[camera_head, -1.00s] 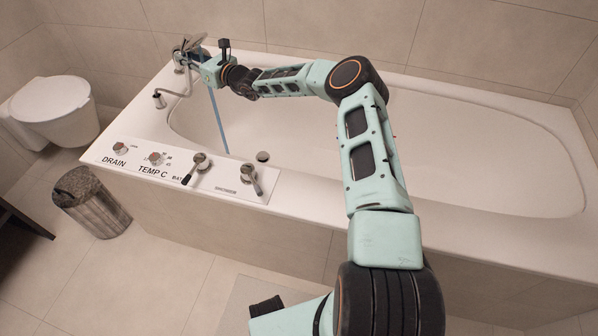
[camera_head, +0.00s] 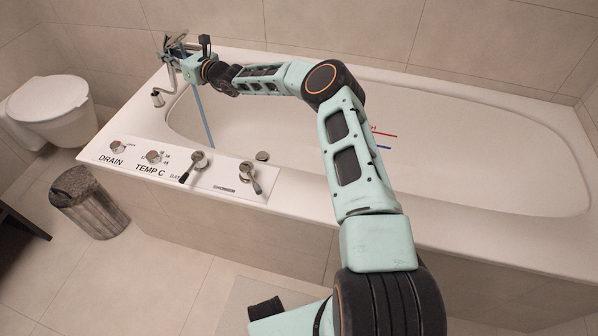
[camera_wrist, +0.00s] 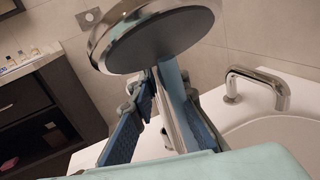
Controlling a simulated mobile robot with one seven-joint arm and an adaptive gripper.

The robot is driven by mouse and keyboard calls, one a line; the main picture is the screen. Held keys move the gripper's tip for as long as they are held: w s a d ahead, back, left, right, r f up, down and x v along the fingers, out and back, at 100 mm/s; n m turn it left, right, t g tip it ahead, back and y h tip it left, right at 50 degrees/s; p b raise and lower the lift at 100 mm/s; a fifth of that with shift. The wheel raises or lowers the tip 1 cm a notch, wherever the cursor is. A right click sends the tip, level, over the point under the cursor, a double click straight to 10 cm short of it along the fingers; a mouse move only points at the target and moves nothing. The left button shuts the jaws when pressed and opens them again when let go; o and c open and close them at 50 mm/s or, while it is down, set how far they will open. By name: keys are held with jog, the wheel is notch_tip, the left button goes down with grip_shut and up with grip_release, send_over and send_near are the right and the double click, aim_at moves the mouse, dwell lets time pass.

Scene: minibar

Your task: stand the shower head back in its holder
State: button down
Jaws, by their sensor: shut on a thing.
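The shower head (camera_wrist: 152,38) is a dark round disc with a chrome rim, at the top of the wrist view. Its pale handle (camera_wrist: 172,108) runs down between the blue-padded fingers of my gripper (camera_wrist: 165,118), which is shut on it. In the head view my gripper (camera_head: 176,52) is small, above the tub's far left corner, and the shower head is hard to make out there. A chrome fitting (camera_head: 157,97) with a hose stands on the left rim below it. I cannot tell whether this fitting is the holder.
The bathtub (camera_head: 480,205) has a control panel (camera_head: 215,180) with levers at its front left. A chrome spout (camera_wrist: 262,84) stands right of my gripper. A blue streak (camera_head: 203,115) like water drops into the tub. A toilet (camera_head: 48,98) and bin (camera_head: 88,203) stand left.

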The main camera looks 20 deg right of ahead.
jog(key=shift+r+g+h+p, duration=0.25)
jog(key=shift+g+h+p, duration=0.2)
jog(key=shift+p, duration=0.8)
jog(key=shift+f+p, duration=0.15)
jog(key=shift+p, duration=0.15)
jog(key=shift+a, duration=0.1)
jog(key=w+a+b, duration=0.2)
jog(key=w+a, duration=0.1)
jog(key=a, duration=0.2)
jog(key=shift+w+a+f, duration=0.3)
jog(key=shift+w+a, duration=0.05)
jog(key=shift+a, duration=0.05)
jog(key=shift+w, duration=0.1)
